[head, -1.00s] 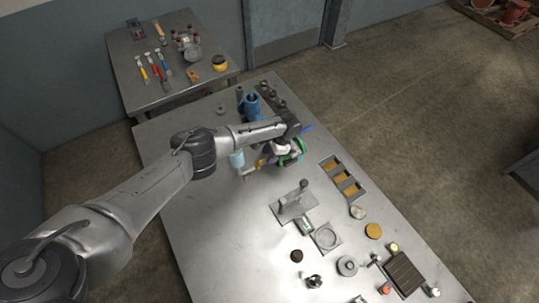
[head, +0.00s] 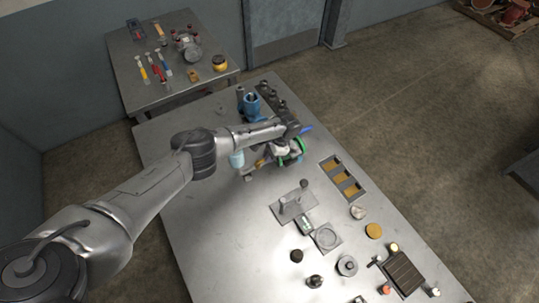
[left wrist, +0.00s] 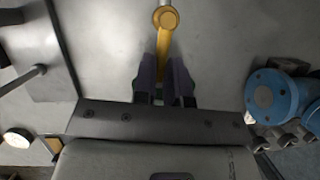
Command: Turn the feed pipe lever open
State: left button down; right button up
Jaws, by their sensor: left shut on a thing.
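The yellow lever (left wrist: 165,45) shows in the left wrist view, with its round pivot end (left wrist: 166,18) at the top edge. My left gripper (left wrist: 165,75) is shut on the lever's arm, one dark finger on each side. The lever's lower end is hidden between the fingers. In the head view my left gripper is at the far part of the steel table, and my wrist hides most of it and the pipe. A little yellow of the lever (head: 260,163) shows there beside a pale blue cylinder (head: 237,159). My right gripper is out of view.
A blue flanged fitting (head: 251,104) stands behind the wrist; it also shows in the left wrist view (left wrist: 282,95). A grey bracket (head: 292,205), a tray with yellow slots (head: 343,179) and several small parts stand nearer. The table's left part is clear.

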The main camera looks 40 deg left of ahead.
pick_arm(q)
jog(key=shift+w+a+n+h, duration=0.15)
jog(key=shift+a+n+h, duration=0.15)
jog(key=shift+n, duration=0.4)
jog(key=c, duration=1.2)
grip_release()
jog(key=shift+o, duration=0.2)
jog(key=shift+r, duration=0.15)
jog(key=v, duration=1.3)
jog(key=shift+w+d+r+b, duration=0.15)
jog(key=shift+w+r+b, duration=0.1)
jog(key=shift+b, duration=0.1)
